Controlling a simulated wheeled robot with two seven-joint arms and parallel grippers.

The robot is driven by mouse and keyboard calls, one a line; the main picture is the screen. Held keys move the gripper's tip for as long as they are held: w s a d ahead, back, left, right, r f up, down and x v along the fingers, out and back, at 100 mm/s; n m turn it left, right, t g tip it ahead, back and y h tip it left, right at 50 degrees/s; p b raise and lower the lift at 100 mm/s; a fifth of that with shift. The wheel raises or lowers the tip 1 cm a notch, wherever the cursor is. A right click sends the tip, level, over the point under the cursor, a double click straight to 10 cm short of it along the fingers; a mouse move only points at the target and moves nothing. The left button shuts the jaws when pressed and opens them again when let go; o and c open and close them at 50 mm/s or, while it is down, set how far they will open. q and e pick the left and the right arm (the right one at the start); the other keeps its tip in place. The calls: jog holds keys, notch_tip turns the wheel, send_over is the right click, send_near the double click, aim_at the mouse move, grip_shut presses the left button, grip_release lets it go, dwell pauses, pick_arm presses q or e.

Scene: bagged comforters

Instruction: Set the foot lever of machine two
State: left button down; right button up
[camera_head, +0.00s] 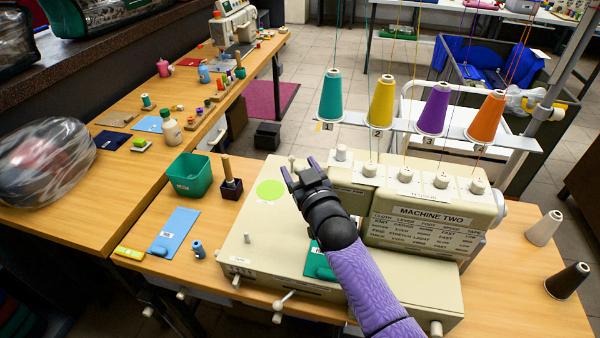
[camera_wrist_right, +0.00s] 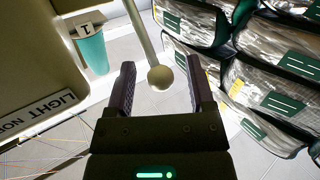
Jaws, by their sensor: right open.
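Machine two (camera_head: 430,222) is a beige sewing machine with a printed settings chart, on the wooden table. My right gripper (camera_head: 300,168) is open over the machine's upper left side, its arm crossing in front of it. In the right wrist view, a lever with a pale ball knob (camera_wrist_right: 160,78) stands between the gripper's open fingers (camera_wrist_right: 160,98); I cannot tell whether they touch it. Another lever with a white knob (camera_head: 281,304) sticks out at the machine's front. No label shows which is the foot lever. My left gripper is not in view.
Thread cones stand behind the machine, including a teal one (camera_head: 332,98) and an orange one (camera_head: 487,118). A green bin (camera_head: 190,175) and a blue pad (camera_head: 175,232) lie to the left. Two loose cones, one pale (camera_head: 543,228), one dark (camera_head: 567,281), stand at right.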

grip_shut()
dwell(0.3)
dwell(1.1)
